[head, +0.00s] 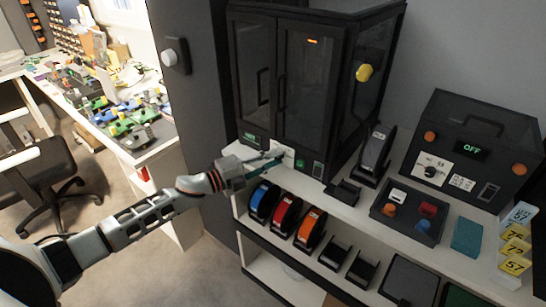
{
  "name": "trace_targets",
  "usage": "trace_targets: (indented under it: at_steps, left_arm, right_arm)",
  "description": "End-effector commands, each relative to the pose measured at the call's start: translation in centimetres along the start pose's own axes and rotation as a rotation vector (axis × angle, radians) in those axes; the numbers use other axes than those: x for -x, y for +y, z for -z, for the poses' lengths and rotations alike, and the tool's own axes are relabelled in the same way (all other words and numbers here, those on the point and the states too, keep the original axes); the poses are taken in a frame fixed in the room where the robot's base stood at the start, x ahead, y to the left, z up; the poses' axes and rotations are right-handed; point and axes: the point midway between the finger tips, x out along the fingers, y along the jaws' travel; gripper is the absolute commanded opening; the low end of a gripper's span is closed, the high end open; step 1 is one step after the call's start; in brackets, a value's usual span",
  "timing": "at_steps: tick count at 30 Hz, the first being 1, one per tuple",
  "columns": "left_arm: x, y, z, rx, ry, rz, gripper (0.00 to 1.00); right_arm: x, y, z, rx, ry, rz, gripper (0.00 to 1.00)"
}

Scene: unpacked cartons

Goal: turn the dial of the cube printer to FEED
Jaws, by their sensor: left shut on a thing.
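The cube printer (303,80) is a tall black cabinet with glass doors at the back of the white shelf top. A white dial plate (288,156) shows low on its front, with a small green display to its left and a green button to its right. My left gripper (277,156) reaches in from the left and is shut on the dial at this plate. The dial is mostly hidden by the fingers, so its setting cannot be read. My right gripper is out of view.
A black box with a green OFF display (470,150) and its own knob stands at right. Blue, red and orange spools (285,213) sit below the gripper. A handset stand (374,155) and a tray of coloured pieces (409,211) stand right of the printer.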

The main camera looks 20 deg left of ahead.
Motion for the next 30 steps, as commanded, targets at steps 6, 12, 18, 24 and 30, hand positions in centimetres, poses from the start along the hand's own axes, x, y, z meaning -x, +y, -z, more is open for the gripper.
trace_targets:
  at_steps: [6, 12, 18, 24, 30]
  left_arm:
    - [0.00, 0.03, 0.06, -0.018, 0.001, -0.008, 0.00]
    - [-0.01, 0.05, 0.07, -0.018, 0.001, -0.008, 0.00]
    - [-0.01, 0.05, 0.07, -0.018, 0.001, -0.008, 0.37]
    - [-0.01, 0.02, 0.05, -0.017, 0.001, -0.007, 0.37]
    - [0.45, 0.03, 0.00, -0.018, 0.000, -0.008, 0.37]
  right_arm:
    - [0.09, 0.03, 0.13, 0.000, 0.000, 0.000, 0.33]
    - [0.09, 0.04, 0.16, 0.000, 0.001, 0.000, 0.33]
    - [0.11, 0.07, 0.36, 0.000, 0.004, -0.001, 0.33]
    - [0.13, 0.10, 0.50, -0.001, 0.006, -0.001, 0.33]
    - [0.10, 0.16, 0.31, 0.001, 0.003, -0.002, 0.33]
